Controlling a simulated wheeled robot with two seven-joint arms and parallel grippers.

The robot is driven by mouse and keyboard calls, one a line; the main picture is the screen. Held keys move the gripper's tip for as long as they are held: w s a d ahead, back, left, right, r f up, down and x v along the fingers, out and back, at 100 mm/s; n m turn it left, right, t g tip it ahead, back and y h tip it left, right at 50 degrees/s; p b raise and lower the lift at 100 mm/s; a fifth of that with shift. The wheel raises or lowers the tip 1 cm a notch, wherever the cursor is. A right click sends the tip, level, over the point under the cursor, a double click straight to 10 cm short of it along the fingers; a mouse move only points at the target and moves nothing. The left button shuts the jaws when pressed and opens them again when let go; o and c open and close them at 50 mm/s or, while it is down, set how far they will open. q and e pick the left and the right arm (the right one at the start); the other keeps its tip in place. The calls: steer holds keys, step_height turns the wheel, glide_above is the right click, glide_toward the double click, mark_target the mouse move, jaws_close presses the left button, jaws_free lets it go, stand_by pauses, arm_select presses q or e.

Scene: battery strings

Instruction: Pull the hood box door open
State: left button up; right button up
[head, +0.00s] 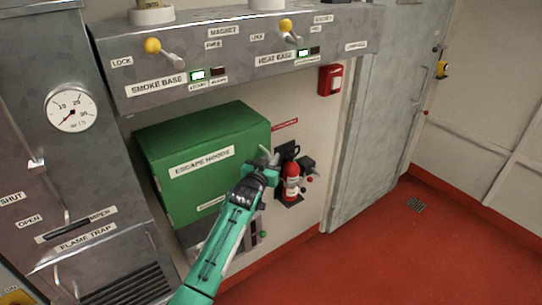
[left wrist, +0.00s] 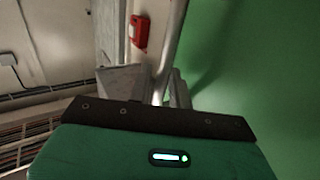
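The hood box is a green box labelled "ESCAPE HOODS" (head: 202,160), mounted on the wall below the grey panel in the head view. Its front appears closed. My left gripper (head: 268,158) is at the box's right edge, its arm coming up from below. In the left wrist view the gripper's grey fingers (left wrist: 158,88) stand on either side of a slim metal bar (left wrist: 174,45), seemingly the door handle. Whether they grip it is unclear. The green box surface (left wrist: 255,60) fills the right of that view. My right gripper is not in view.
A red fire extinguisher (head: 291,180) hangs on the wall just right of my left gripper. A red call box (head: 330,79) is above it. The panel (head: 230,62) overhangs the box. A grey door (head: 378,135) stands to the right. The red floor (head: 400,260) is clear.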

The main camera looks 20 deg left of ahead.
arm_select(q)
steer(key=shift+w, duration=0.35)
jaws_close()
steer(key=shift+s, duration=0.1)
